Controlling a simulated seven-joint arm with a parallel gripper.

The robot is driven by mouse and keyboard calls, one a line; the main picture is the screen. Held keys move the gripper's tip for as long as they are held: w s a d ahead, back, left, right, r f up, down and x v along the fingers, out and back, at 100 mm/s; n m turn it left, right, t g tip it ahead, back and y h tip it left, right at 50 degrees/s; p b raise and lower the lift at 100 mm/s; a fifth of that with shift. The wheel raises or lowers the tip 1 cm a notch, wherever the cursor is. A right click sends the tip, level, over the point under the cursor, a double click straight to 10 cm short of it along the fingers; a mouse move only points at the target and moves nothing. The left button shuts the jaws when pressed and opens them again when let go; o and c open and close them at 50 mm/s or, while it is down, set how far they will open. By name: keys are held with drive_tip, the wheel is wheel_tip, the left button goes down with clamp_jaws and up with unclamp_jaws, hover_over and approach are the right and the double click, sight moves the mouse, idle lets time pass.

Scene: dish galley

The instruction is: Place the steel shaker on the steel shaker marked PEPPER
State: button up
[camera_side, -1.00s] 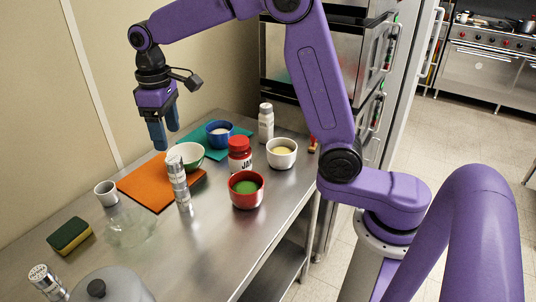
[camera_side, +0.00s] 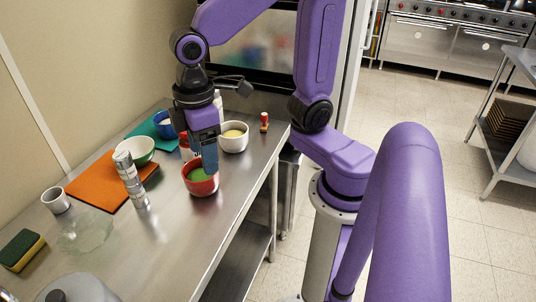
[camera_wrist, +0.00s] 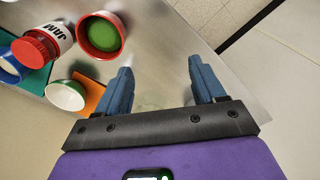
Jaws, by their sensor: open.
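In the side view, a tall steel column (camera_side: 130,180) stands on the steel counter in front of the orange mat. It looks like two steel shakers, one on top of the other, slightly leaning in the picture; I cannot read a PEPPER marking. My gripper (camera_side: 204,155) points down to the right of the column, apart from it, in front of the jam jar and over the red bowl's far rim in the picture. In the wrist view my gripper (camera_wrist: 165,80) is open, with nothing between its fingers. No shaker is clear in the wrist view.
A red bowl (camera_side: 201,186) with green contents, a white bowl (camera_side: 233,143), a green bowl (camera_side: 139,150) and a blue bowl (camera_side: 163,130) crowd the back. A white cup (camera_side: 56,204), a sponge (camera_side: 20,250) and a clear glass dish (camera_side: 85,236) are left. The front middle counter is bare.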

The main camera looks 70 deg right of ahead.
drive_tip(key=s+d+f+n, duration=0.2)
drive_tip(key=s+d, duration=0.3)
drive_tip(key=s, duration=0.6)
drive_tip(key=shift+d+f, duration=0.35)
drive_tip(key=shift+f, duration=0.05)
